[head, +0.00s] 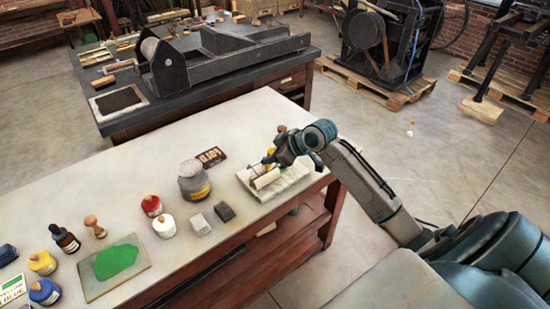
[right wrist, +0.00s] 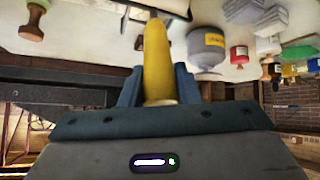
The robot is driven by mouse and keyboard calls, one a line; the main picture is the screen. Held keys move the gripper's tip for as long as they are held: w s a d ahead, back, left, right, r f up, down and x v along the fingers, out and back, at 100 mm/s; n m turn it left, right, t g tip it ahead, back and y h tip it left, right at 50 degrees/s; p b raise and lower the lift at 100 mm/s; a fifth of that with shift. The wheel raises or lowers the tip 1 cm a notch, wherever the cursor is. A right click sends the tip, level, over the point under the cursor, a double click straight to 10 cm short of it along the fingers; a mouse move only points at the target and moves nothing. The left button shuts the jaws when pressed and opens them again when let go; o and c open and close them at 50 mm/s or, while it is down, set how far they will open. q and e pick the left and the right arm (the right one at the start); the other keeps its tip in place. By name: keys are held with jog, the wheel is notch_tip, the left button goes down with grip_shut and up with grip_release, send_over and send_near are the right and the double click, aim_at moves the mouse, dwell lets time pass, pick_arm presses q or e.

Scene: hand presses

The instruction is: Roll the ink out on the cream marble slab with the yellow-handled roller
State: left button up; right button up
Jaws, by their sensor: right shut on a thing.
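My right gripper (head: 272,158) is over the right end of the bench, shut on the yellow handle (right wrist: 157,62) of the roller. The handle stands between both fingers in the right wrist view. The roller's pale cylinder (head: 265,179) shows just below the gripper, over a pale, streaked flat piece (head: 290,186); I cannot tell whether they touch. A cream slab (head: 97,290) with a broad patch of green ink (head: 116,261) lies at the bench's left front. The roller is well apart from this slab. My left gripper is not in view.
Between roller and inked slab stand a grey jar (head: 193,183), two grey blocks (head: 212,219), a white jar (head: 164,226) and a red jar (head: 152,206). A wooden-knobbed stamp (head: 95,228), dropper bottle (head: 65,240) and yellow and blue jars crowd the slab's left.

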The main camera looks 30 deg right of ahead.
jog(key=shift+w, duration=3.9)
jog(key=shift+s+p, duration=2.85)
jog(key=shift+s, duration=1.35)
jog(key=shift+w+b, duration=0.85)
jog(key=shift+w, duration=3.35)
jog(key=shift+s+p, duration=2.25)
jog(key=shift+s, duration=1.75)
jog(key=shift+s+d+r+p, duration=0.15)
jog(key=shift+s+p, duration=0.85)
jog(key=shift+s, duration=0.85)
